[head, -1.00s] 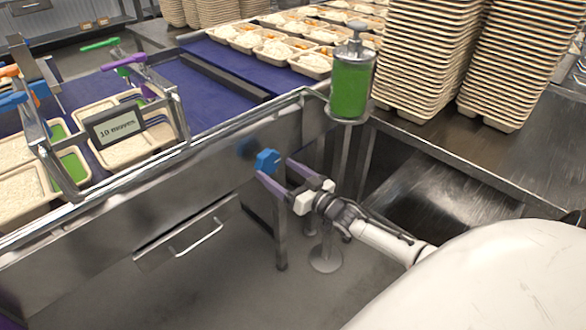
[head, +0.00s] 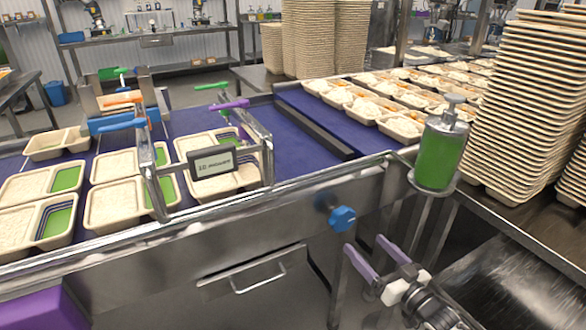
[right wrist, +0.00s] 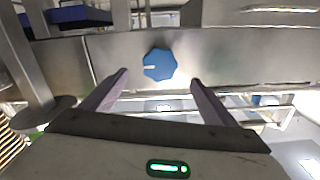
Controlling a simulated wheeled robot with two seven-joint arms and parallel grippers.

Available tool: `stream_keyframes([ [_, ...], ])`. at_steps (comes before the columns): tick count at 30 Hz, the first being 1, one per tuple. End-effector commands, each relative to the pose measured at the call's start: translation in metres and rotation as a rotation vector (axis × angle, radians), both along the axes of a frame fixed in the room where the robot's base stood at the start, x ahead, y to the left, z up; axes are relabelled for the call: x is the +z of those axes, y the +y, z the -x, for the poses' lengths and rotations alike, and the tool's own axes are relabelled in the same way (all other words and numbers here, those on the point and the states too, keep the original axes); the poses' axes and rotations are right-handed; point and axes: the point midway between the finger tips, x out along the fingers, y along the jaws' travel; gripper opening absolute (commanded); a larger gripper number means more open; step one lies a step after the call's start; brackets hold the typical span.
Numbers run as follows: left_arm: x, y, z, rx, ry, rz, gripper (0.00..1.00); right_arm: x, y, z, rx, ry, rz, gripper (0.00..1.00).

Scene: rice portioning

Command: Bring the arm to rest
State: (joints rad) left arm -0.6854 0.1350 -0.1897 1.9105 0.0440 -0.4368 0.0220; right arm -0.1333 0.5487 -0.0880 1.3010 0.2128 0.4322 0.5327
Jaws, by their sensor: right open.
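My right gripper (head: 374,260) is open and empty, in front of the steel side of the conveyor. Its two purple fingers point toward a blue knob (head: 342,218) on that side panel, and are apart from it. In the right wrist view the blue knob (right wrist: 159,64) shows beyond and between the open fingers (right wrist: 160,82), with nothing held between them. My left gripper is not in view. A purple part shows at the lower left edge of the head view, too little to tell what it is.
A green sanitizer dispenser (head: 441,145) stands on a stand just right of the knob. Trays of rice (head: 115,203) lie on the blue conveyor, under a metal frame with a small sign (head: 213,162). Tall tray stacks (head: 528,105) stand at the right. A drawer handle (head: 259,279) is below.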

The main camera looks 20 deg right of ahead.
Motion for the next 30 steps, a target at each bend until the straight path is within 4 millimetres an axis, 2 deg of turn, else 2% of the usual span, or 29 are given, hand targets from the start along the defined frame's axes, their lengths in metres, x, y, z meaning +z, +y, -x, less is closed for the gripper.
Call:
stream_keyframes([
  [5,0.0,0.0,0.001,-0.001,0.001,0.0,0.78,-0.007,0.008,0.004,0.004,0.018,0.002,0.8],
  [8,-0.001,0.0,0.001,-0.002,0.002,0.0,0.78,-0.031,0.033,0.019,0.016,0.089,0.015,0.8],
  [11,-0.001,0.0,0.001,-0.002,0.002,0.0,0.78,-0.067,0.076,0.05,0.04,0.209,0.042,0.8],
  [15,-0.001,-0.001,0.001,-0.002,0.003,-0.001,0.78,-0.113,0.145,0.113,0.092,0.409,0.101,0.8],
  [18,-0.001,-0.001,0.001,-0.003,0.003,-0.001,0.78,-0.131,0.187,0.159,0.135,0.542,0.144,0.8],
  [21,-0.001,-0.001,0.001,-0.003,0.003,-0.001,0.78,-0.139,0.218,0.199,0.176,0.649,0.181,0.8],
  [24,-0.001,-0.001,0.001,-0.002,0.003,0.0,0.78,-0.141,0.236,0.226,0.206,0.722,0.207,0.8],
  [27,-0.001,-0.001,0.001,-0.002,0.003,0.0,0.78,-0.141,0.244,0.239,0.221,0.758,0.221,0.8],
  [30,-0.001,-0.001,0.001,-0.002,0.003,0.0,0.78,-0.141,0.246,0.242,0.227,0.767,0.227,0.8],
])
